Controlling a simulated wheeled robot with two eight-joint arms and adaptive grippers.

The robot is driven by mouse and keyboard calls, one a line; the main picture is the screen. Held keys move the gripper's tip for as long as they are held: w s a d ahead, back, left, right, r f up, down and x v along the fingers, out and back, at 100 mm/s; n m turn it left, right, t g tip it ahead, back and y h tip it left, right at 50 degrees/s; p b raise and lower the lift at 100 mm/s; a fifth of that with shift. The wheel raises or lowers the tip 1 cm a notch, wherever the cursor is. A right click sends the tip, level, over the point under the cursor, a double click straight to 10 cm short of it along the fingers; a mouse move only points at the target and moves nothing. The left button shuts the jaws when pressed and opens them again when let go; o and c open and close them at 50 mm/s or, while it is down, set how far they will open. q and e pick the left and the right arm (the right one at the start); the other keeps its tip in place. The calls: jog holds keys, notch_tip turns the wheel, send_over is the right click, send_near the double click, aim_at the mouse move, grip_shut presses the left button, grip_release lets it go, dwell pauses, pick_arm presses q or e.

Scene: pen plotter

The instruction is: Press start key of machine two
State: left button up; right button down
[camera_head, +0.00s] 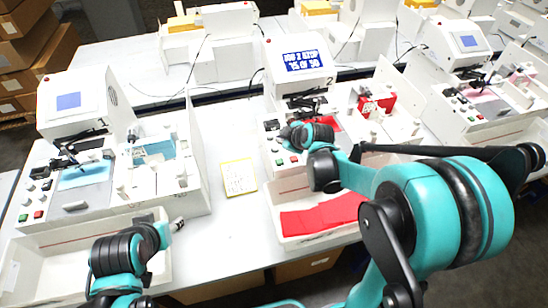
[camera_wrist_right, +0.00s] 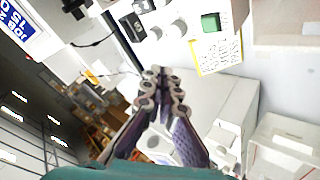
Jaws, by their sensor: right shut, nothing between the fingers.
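Machine two (camera_head: 300,84) is the white plotter in the middle, with a "2" and a blue and white sign. Its front left panel has a green key (camera_head: 279,162) and a red key (camera_head: 294,159). The green key also shows in the right wrist view (camera_wrist_right: 210,22), beyond the fingertips and to their right. My right gripper (camera_head: 287,132) is over this panel, above the keys and apart from the green one. In the right wrist view its fingers (camera_wrist_right: 162,82) are closed together and empty. My left gripper (camera_head: 177,224) is low in front of machine one; its fingers are too small to judge.
Machine one (camera_head: 75,98) stands at the left and another plotter (camera_head: 462,42) at the right. A yellow-edged sheet (camera_head: 239,177) lies on the table between machines one and two. A white bin with red sheets (camera_head: 318,217) is in front of machine two.

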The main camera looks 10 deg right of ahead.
aim_at(281, 163)
jog(key=shift+f, duration=0.1)
notch_tip(281, 163, down, 9)
jog(key=b, duration=0.7)
dwell(1.5)
jog(key=shift+f+b, duration=0.25)
jog(key=shift+b, duration=0.3)
jog(key=shift+f+b, duration=0.35)
jog(key=shift+f, duration=0.05)
dwell(0.3)
jog(key=shift+r, duration=0.15)
jog(key=shift+r+p, duration=0.65)
jog(key=shift+r, duration=0.1)
